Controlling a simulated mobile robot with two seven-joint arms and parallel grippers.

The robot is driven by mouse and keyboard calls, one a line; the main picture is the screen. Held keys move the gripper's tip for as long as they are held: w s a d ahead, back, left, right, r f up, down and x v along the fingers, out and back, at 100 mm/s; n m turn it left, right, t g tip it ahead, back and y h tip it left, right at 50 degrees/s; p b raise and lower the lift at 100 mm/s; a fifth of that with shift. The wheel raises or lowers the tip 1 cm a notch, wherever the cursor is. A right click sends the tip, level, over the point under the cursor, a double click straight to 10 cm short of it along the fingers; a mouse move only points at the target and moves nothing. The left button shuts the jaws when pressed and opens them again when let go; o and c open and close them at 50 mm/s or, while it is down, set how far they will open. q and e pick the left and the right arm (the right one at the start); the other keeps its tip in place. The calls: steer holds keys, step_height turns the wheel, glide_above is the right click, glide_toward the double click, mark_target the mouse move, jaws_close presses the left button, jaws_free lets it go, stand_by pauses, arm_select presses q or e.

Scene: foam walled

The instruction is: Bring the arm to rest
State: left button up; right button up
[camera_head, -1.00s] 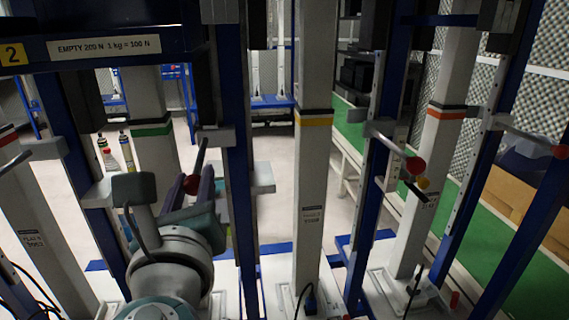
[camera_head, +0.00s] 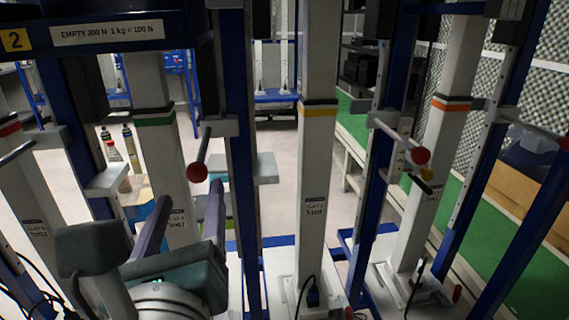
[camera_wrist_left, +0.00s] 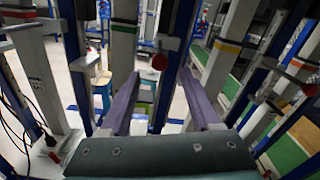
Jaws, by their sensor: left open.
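My left gripper (camera_head: 182,222) shows at the lower left of the head view, its two purple fingers apart and nothing between them. It is below a lever with a red ball knob (camera_head: 197,172) and apart from it. In the left wrist view the fingers (camera_wrist_left: 158,100) are spread wide, and the red knob (camera_wrist_left: 160,62) shows beyond them, above the gap. My right gripper is in neither view.
Upright columns with yellow (camera_head: 318,107), green (camera_head: 153,118) and orange (camera_head: 452,104) bands stand close around the arm, with blue posts (camera_head: 240,150) between. Another red-knobbed lever (camera_head: 420,156) juts out at the right. Bottles (camera_head: 130,145) stand behind. A green strip (camera_head: 480,225) runs along the right.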

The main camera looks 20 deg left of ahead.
arm_select(q)
steer(key=shift+v, duration=1.4)
